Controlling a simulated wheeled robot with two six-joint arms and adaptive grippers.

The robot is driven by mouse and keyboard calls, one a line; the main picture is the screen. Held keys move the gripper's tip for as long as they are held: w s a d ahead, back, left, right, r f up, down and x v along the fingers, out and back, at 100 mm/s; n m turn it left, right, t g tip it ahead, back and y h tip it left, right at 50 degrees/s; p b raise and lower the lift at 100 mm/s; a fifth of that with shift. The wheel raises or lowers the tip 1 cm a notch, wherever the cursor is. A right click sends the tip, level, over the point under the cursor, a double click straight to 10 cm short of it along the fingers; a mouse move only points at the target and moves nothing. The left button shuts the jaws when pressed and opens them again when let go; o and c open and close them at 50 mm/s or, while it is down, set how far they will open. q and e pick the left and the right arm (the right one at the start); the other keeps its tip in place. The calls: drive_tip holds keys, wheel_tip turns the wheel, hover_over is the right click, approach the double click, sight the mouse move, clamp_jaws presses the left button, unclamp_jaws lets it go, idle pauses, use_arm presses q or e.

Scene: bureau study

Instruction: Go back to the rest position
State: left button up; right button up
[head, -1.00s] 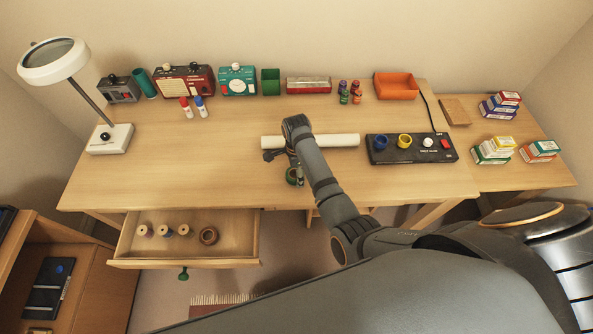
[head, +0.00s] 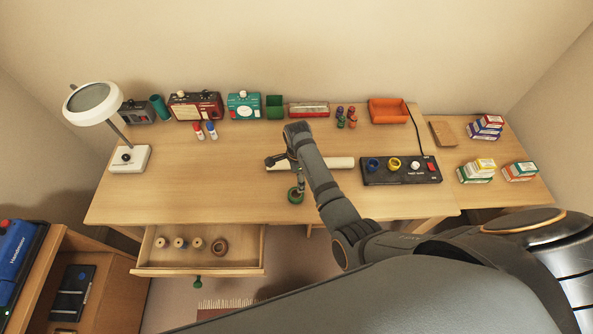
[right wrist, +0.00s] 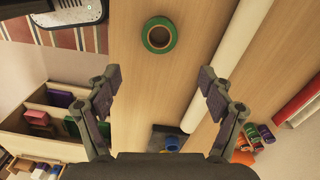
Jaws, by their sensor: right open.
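My right gripper (right wrist: 160,78) is open and empty in the right wrist view, its two fingers wide apart. A green tape roll (right wrist: 159,35) lies flat on the desk beyond the fingertips, apart from them. In the head view the right arm reaches over the desk, with the gripper (head: 285,170) near its front edge, in front of part of a white roll (head: 333,163). The green tape roll (head: 297,195) shows just below the gripper there. My left gripper is in neither view.
The desk (head: 160,200) carries a lamp (head: 128,159), a switch box (head: 400,171), an orange tray (head: 389,111) and several boxes along the back. A drawer (head: 200,266) stands open at the front, holding several rolls. The desk's left middle is clear.

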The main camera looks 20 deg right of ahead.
drive_tip(key=s+d+r+n+t, duration=0.2)
drive_tip(key=s+d+r+n, duration=0.1)
drive_tip(key=s+d+n, duration=0.65)
drive_tip(key=s+r+n+t, duration=0.2)
drive_tip(key=s+r+n, duration=0.7)
drive_tip(key=s+n, duration=0.15)
drive_tip(key=s+d+f+g+h+b, duration=0.1)
drive_tip(key=s+f+b, duration=0.15)
drive_tip(key=f, duration=1.45)
drive_tip(key=s+d+f+g+b, duration=0.1)
drive_tip(key=f+b, duration=0.2)
drive_tip(key=f, duration=1.5)
drive_tip(key=s+d+f+b, duration=0.1)
drive_tip(key=s+f+b, duration=0.2)
drive_tip(key=s+f, duration=1.3)
drive_tip(key=shift+s+f+m+g+b, duration=0.25)
drive_tip(key=shift+s+m+g+b, duration=0.05)
drive_tip(key=shift+s+g+b, duration=0.1)
